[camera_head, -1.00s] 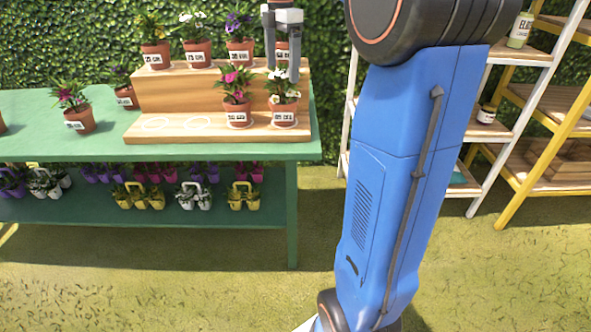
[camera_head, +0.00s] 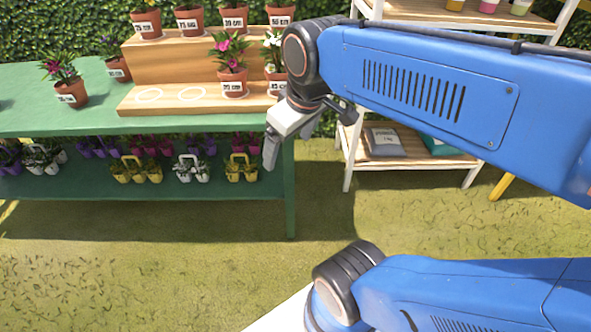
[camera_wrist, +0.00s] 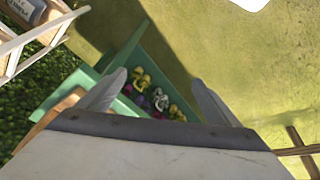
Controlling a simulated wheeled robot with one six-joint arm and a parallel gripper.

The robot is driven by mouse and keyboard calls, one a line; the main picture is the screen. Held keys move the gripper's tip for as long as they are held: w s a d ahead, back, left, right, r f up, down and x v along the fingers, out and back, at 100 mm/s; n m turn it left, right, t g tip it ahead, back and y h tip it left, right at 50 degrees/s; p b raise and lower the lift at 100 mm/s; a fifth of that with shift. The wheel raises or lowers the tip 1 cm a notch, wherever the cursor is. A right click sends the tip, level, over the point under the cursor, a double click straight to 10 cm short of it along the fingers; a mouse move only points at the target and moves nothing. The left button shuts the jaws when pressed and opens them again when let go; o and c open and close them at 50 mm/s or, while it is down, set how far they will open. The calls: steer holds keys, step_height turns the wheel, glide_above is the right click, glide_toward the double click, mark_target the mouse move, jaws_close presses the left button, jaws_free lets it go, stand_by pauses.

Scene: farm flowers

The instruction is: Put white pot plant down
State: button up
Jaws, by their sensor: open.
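The white-flowered plant in a terracotta pot (camera_head: 272,60) stands upright on the lower step of the wooden stand, at its right end. My arm partly hides its right side. My gripper (camera_head: 272,150) is open and empty, in front of the green table's right end, lower than the plant and apart from it. In the wrist view nothing is between the fingers of my gripper (camera_wrist: 160,92); beyond them lie yellow, white and purple flowers on the lower shelf.
A pink-flowered pot (camera_head: 232,72) stands just left of the white one. Several pots line the upper step. Ringed free spots (camera_head: 150,95) lie on the lower step's left. The green table (camera_head: 60,118) has flower carriers below. A white shelf rack (camera_head: 352,150) stands right.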

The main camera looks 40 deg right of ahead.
steer(key=s+f+m, duration=0.1)
steer(key=s+f, duration=0.1)
steer(key=f, duration=0.1)
steer(key=s+a+f+m, duration=0.1)
steer(key=shift+s+f+m+t, duration=0.25)
steer(key=shift+s+m+t, duration=0.05)
steer(key=shift+s+t, duration=0.1)
